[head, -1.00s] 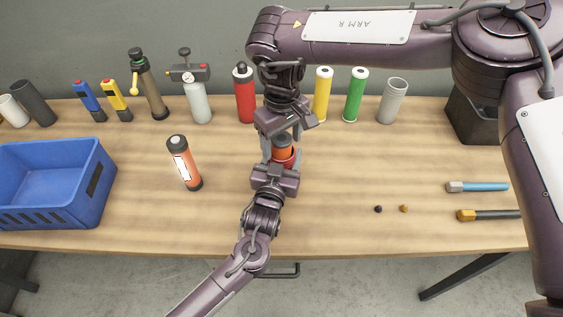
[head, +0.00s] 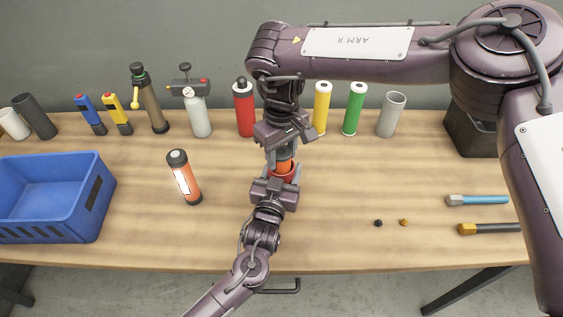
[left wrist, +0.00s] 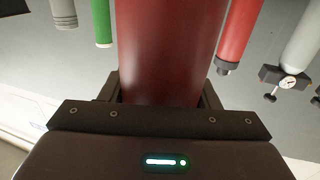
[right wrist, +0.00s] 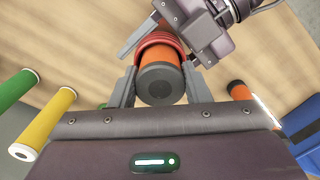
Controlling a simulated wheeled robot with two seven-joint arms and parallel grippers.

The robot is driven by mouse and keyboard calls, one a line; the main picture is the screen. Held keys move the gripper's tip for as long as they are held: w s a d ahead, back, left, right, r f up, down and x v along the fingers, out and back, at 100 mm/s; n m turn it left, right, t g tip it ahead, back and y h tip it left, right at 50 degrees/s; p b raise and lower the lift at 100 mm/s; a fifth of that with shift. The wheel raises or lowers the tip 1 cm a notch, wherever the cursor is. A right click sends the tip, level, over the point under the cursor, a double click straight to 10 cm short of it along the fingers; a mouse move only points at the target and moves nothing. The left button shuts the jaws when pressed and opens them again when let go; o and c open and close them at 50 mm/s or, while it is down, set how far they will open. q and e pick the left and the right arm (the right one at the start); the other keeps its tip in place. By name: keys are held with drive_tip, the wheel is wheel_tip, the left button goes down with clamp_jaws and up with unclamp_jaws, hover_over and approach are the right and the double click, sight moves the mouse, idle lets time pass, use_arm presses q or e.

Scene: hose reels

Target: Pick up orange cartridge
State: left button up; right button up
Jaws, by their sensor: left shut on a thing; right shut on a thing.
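An orange cartridge with a dark end cap (right wrist: 161,82) sticks out of a red tube in the right wrist view. My right gripper (head: 285,150) is shut around the cartridge near its dark end. My left gripper (head: 284,175) is shut on the red tube (left wrist: 170,50), which fills the middle of the left wrist view. In the head view, the orange cartridge (head: 284,165) shows as a short band between the two grippers. How much of it sits inside the tube is hidden.
Another orange canister with a white label (head: 186,180) stands on the table to the left. A blue crate (head: 55,222) lies farther left. Red, yellow and green cylinders and a grey cup (head: 391,115) line the back. Brushes (head: 478,200) lie at right.

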wheel_tip(320, 180, up, 18)
drive_tip(key=shift+f, duration=0.15)
use_arm(q)
drive_tip(key=o, duration=1.2)
drive_tip(key=shift+c, duration=0.2)
